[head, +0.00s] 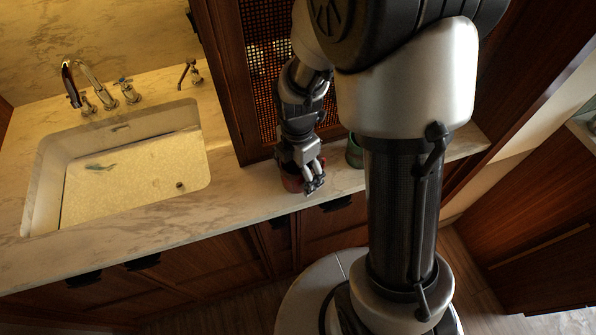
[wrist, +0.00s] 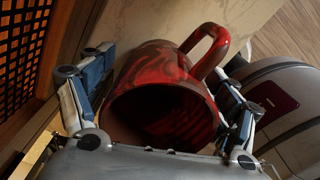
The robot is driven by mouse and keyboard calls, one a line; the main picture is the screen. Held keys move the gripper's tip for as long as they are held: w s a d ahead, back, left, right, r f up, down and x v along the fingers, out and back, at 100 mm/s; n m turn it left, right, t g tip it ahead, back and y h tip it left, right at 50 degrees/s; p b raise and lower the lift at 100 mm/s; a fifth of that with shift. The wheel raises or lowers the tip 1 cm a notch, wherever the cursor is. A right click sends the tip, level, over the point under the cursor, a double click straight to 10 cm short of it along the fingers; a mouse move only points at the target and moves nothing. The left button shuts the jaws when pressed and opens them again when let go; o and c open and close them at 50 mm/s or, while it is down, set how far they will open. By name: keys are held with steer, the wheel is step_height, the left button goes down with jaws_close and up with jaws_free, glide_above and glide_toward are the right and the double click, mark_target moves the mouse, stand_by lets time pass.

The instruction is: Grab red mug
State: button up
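The red mug (head: 291,183) stands on the stone counter, mostly hidden behind my gripper (head: 313,188) in the head view. In the wrist view the red mug (wrist: 165,105) fills the middle, with its open rim facing the camera and its handle (wrist: 212,48) at the upper right. The fingers of my gripper (wrist: 160,95) are spread, one on each side of the mug. The right finger is close to the handle side. A small gap shows beside the left finger; I see no clear grip on the mug.
A green cup (head: 354,152) stands on the counter just right of the mug. A dark wood cabinet with a lattice panel (head: 262,75) rises close behind. The sink (head: 125,165) and tap (head: 85,85) are to the left. The counter between sink and mug is clear.

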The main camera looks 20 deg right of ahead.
steer(key=c, duration=1.1)
steer(key=shift+a+r, duration=0.1)
